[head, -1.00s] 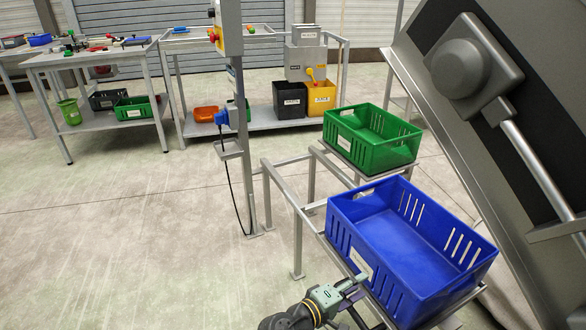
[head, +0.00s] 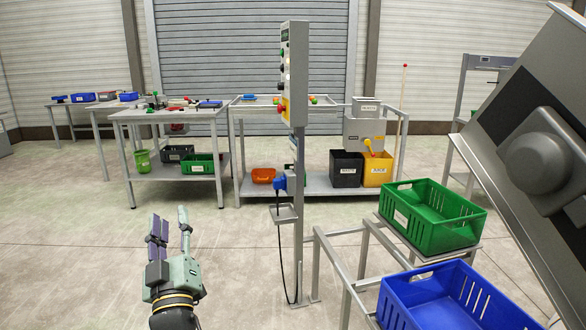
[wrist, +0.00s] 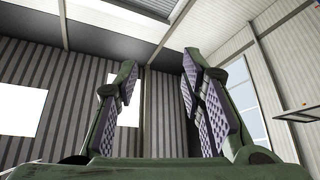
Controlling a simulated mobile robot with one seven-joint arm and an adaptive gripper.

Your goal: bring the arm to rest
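My gripper (head: 170,232) is at the lower left of the head view, pointing up and away over bare floor. Its two fingers stand apart with nothing between them. In the wrist view the open fingers (wrist: 160,95) show purple ribbed pads, with only the wall and roof of the hall behind them. My gripper touches nothing.
A blue crate (head: 440,302) and a green crate (head: 432,215) sit on metal stands at the right. A control post (head: 296,150) with a hanging cable stands mid-view. Workbenches (head: 172,113) stand behind. Grey machinery (head: 545,150) leans in at right. The floor around my gripper is clear.

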